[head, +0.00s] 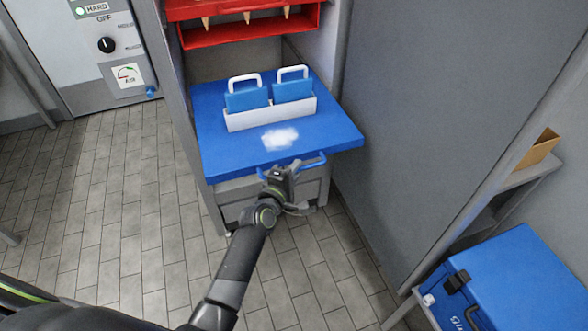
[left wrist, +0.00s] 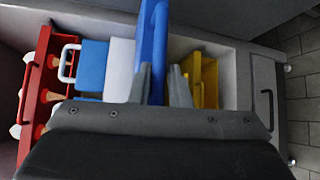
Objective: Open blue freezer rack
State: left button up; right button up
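The blue freezer rack (head: 233,152) juts out from the front of the grey freezer in the head view. It carries a white holder (head: 271,115) with two blue, white-handled pieces, and a white frosty patch (head: 280,138). Its blue handle (head: 313,161) is at the front edge. My left gripper (head: 279,170) is at this handle, its fingers either side of the blue bar, and looks shut on it. In the left wrist view the rack (left wrist: 154,30) appears edge-on, running down between the fingertips (left wrist: 159,85). My right gripper is not in view.
A red rack (head: 250,35) with cone-shaped items is above the blue one. Yellow parts (left wrist: 205,78) show on its other side in the left wrist view. Tiled floor at left is clear.

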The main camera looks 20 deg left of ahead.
pick_arm(q)
jog(key=o, duration=0.3)
jog(key=shift+s+d+r, duration=0.1)
jog(key=shift+s+d, duration=0.1)
jog(key=shift+o, duration=0.2)
jog(key=shift+a, duration=0.1)
jog(key=b+v, duration=0.2)
jog(key=v, duration=1.5)
jog(key=shift+s, duration=0.2)
